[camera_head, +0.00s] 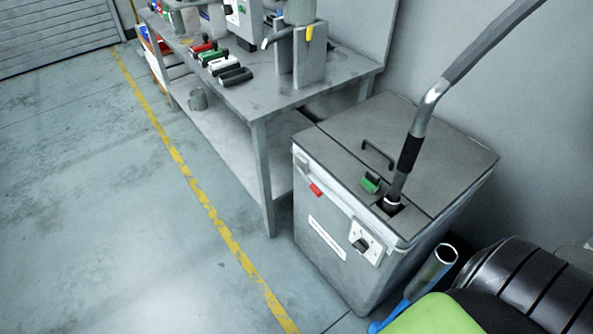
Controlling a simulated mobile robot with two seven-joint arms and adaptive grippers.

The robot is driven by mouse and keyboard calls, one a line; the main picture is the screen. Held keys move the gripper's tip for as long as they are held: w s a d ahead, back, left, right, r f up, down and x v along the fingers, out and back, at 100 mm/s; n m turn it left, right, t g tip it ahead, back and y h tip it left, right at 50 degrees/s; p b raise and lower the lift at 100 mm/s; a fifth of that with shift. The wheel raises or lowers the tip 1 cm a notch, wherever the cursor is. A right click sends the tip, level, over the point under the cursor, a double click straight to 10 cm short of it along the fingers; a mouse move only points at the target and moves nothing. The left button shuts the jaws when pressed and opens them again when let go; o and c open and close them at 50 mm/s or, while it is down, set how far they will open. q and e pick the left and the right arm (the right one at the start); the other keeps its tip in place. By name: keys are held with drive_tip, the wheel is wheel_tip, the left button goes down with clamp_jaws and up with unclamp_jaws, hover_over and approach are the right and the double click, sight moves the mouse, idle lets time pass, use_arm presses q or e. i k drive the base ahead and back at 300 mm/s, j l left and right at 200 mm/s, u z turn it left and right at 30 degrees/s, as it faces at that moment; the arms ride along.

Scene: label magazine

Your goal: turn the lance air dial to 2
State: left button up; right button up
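A black dial knob (362,244) sits on a small white plate (373,238) on the front of a grey box-shaped cabinet (325,266), near its upper right corner. The marks around the knob are too small to read, so I cannot tell its setting. A lance-like pipe with a black grip (410,152) comes down from the upper right into a dark opening in the cabinet's lid. Neither of my grippers is in view.
A green handle or knob (370,183) and a black bar handle (378,154) are on the lid. A grey bench (262,101) with tools stands behind left. A black ribbed drum (535,284) and a blue metal-ended tube (430,274) crowd the lower right. Floor at left is clear.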

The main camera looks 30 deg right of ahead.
sight(361, 245)
drive_tip(key=z, duration=1.5)
